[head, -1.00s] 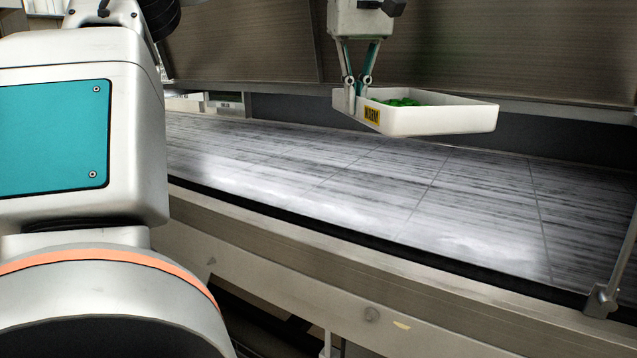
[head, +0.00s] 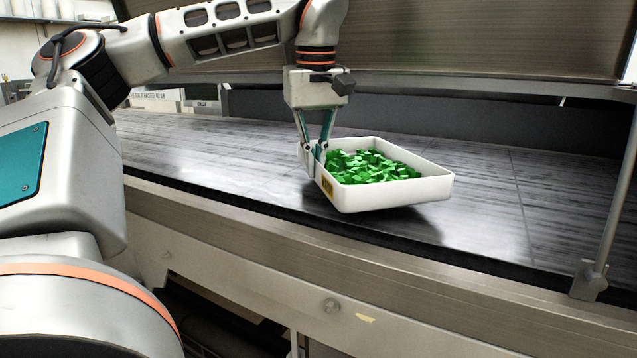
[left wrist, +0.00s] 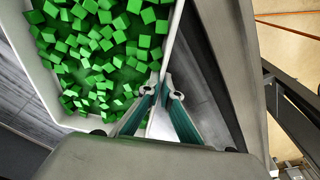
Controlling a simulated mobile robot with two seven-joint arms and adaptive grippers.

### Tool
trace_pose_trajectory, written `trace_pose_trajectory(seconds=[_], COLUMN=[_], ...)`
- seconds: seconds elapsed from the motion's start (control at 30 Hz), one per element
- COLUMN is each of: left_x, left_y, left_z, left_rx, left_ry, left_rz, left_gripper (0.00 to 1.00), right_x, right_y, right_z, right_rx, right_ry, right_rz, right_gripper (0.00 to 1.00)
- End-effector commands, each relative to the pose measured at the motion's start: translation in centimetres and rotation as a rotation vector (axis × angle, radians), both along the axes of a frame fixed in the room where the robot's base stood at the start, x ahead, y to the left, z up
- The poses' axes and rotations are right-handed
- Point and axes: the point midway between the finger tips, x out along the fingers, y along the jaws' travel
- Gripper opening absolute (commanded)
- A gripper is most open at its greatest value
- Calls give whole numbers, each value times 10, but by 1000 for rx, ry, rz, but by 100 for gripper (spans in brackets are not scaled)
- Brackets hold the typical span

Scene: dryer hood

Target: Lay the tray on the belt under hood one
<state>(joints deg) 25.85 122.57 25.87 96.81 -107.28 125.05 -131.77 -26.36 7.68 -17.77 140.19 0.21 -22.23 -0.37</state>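The white tray (head: 395,198) holds many green cubes (head: 370,166) and has a yellow label on its near left wall. My left gripper (head: 313,160) is shut on the tray's left wall, with the fingers on either side of it. The tray is over the belt (head: 480,170), near its front edge, with a dark shadow below it. The right gripper does not show.
The metal hood (head: 420,40) hangs behind and above the belt. A thin upright post (head: 612,200) on a bracket stands at the right front edge. A metal rail (head: 330,255) runs along the belt's front. The belt is clear left and right of the tray.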

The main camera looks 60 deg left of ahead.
Motion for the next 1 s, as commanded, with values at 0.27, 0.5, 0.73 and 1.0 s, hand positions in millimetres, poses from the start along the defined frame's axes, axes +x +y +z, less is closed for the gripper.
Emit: trace_pose_trajectory(seconds=[0.27, 0.5, 0.73, 1.0], left_x=[1, 0, 0, 0], left_y=[0, 0, 0, 0], left_z=[-34, -31, -33, -33], left_rx=[-1, 1, -1, 0], left_ry=[1, -3, 1, 3], left_rz=[-1, 0, 0, 0], left_gripper=[0, 0, 21, 21], right_x=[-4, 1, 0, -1], right_y=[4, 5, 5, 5], right_z=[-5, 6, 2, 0], right_rx=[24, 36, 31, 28], right_ry=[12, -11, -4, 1], right_rz=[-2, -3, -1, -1], right_gripper=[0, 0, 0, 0])
